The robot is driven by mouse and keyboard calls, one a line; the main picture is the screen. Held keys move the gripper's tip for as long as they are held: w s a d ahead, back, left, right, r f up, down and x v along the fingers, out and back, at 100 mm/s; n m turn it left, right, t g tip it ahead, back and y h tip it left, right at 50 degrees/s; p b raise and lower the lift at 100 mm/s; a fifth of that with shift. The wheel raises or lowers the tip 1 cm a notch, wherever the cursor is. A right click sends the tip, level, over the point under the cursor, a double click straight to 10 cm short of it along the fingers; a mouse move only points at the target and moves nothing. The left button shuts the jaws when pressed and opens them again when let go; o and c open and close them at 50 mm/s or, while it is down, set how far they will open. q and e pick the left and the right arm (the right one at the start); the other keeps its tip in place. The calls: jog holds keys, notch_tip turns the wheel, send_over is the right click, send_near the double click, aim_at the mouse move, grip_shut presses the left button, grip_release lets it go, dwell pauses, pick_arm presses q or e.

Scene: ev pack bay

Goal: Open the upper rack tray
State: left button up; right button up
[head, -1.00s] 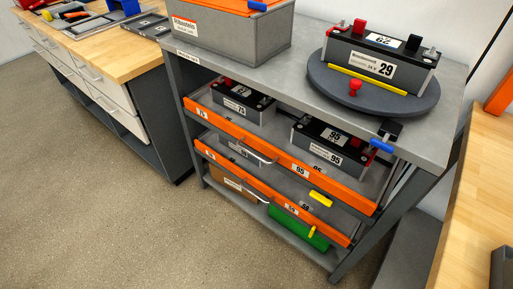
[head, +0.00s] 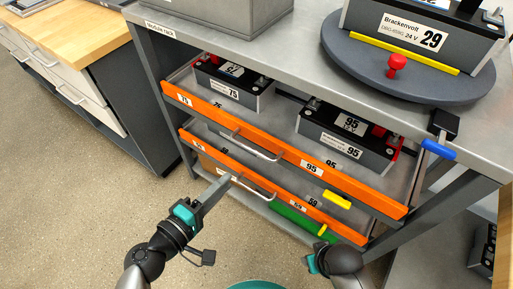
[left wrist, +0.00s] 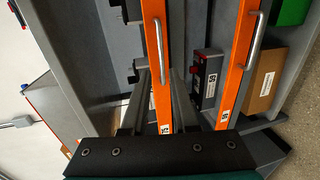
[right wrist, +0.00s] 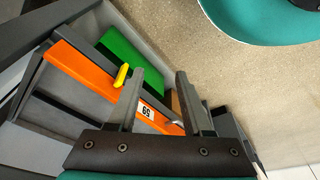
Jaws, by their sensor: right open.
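The upper rack tray has an orange front (head: 285,152) with labels 75 and 95 and a silver bar handle (head: 258,146) at its middle. Battery modules 75 (head: 232,84) and 95 (head: 345,137) stand in it. My left gripper (head: 220,188) is open and empty, in front of the lower tray's left part, below the upper handle. In the left wrist view, the upper front (left wrist: 158,70) shows between its two spread fingers, with its handle (left wrist: 160,45) farther up the picture. My right gripper (right wrist: 162,85) is open and empty, facing the lower tray; its fingertips are unclear in the head view.
The lower tray front (head: 290,203) has its own handle (head: 255,189). Yellow grips (head: 337,200) and a green box (head: 293,220) are near it. A blue-handled part (head: 438,149) hangs at the bench top's right edge. A turntable (head: 400,70) stands above. Floor at front left is clear.

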aim_at(257, 151)
pick_arm(q)
jog(key=shift+b+x, duration=0.8)
jog(key=shift+x, duration=6.35)
pick_arm(e)
jog(key=shift+w+a+r+t, duration=0.1)
jog(key=shift+w+r, duration=0.15)
jog(key=shift+r, duration=0.25)
jog(key=shift+w+d+r+t, duration=0.1)
jog(key=shift+w+r, duration=0.15)
jog(key=shift+r, duration=0.25)
jog(key=shift+w+a+r+t, duration=0.1)
jog(key=shift+w+r, duration=0.15)
jog(key=shift+r, duration=0.25)
pick_arm(q)
grip_shut()
